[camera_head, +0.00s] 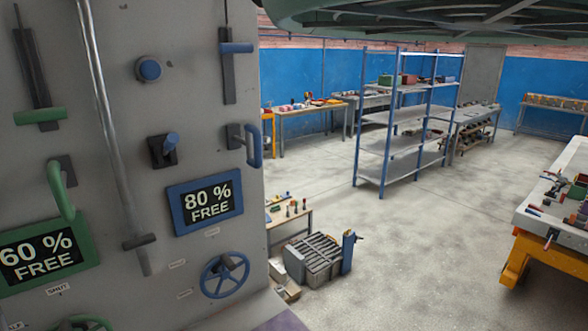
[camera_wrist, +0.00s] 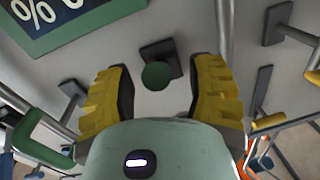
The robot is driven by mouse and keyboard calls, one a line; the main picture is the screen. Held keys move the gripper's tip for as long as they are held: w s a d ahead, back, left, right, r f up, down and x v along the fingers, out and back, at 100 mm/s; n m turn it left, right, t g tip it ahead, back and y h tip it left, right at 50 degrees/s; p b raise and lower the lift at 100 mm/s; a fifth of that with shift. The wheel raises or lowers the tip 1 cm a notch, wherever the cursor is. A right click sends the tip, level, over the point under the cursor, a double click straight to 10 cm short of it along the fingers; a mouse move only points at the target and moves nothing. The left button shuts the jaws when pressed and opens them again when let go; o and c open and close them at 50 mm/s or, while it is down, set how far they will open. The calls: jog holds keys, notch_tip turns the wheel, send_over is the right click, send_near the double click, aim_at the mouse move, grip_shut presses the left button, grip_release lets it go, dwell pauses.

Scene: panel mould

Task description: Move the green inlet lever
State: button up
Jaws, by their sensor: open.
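In the wrist view, a green round-ended lever (camera_wrist: 157,75) stands out from a dark mounting plate (camera_wrist: 160,52) on the grey panel. No label naming it as the inlet shows. My gripper (camera_wrist: 160,92) is open, its yellow-padded fingers left and right of the lever's end, with visible gaps on both sides. Depth between fingertips and lever is hard to judge. In the head view, the panel carries a green slider handle (camera_head: 40,116), a curved green handle (camera_head: 62,190) and a green wheel (camera_head: 82,324) cut off at the bottom. My gripper is not in the head view.
A green-framed display (camera_wrist: 72,35) is near the left finger. Other handles flank the gripper. Open floor (camera_head: 400,240) lies right of the panel.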

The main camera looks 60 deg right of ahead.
jog(key=shift+w+d+p, duration=0.35)
jog(key=shift+w+d, duration=0.05)
jog(key=shift+w, duration=0.4)
jog(key=shift+o, duration=0.4)
jog(key=shift+a, duration=0.15)
grip_shut()
